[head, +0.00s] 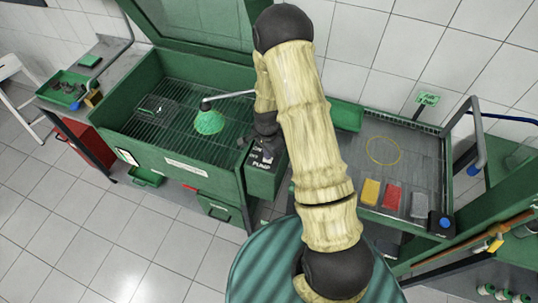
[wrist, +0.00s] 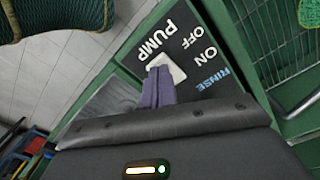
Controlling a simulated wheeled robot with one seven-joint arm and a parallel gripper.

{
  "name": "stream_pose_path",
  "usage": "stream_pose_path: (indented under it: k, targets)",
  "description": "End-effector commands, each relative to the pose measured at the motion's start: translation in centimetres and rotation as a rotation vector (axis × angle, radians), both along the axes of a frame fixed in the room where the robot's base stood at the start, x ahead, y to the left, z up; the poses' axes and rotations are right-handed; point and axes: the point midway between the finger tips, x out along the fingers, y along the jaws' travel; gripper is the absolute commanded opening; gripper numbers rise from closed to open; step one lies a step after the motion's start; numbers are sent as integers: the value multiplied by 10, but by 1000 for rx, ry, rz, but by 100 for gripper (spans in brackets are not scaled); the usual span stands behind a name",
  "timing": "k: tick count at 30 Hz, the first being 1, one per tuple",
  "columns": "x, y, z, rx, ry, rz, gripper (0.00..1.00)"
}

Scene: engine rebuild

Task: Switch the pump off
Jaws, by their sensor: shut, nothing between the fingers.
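The pump switch box (head: 262,183) is a green box with a dark top at the right end of the green wash tank. In the wrist view its dark panel (wrist: 190,28) reads PUMP, OFF, ON and RINSE. A pale switch (wrist: 170,63) sits beside the word PUMP. My gripper (wrist: 160,70) is shut and empty, its purple fingers overlapping the lower part of the switch. I cannot tell whether they press it, and the switch's position is partly hidden.
At right a grey bench (head: 370,185) holds yellow, red and grey pieces. Tiled floor is free in front of the tank.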

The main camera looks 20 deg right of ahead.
Motion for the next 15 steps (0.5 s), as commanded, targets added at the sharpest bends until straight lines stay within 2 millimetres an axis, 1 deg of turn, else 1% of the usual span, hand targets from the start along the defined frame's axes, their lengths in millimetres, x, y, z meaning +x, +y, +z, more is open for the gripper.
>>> stream_pose_path:
  k: [15]
  targets:
    - [0,0,-7,0,0,0,0]
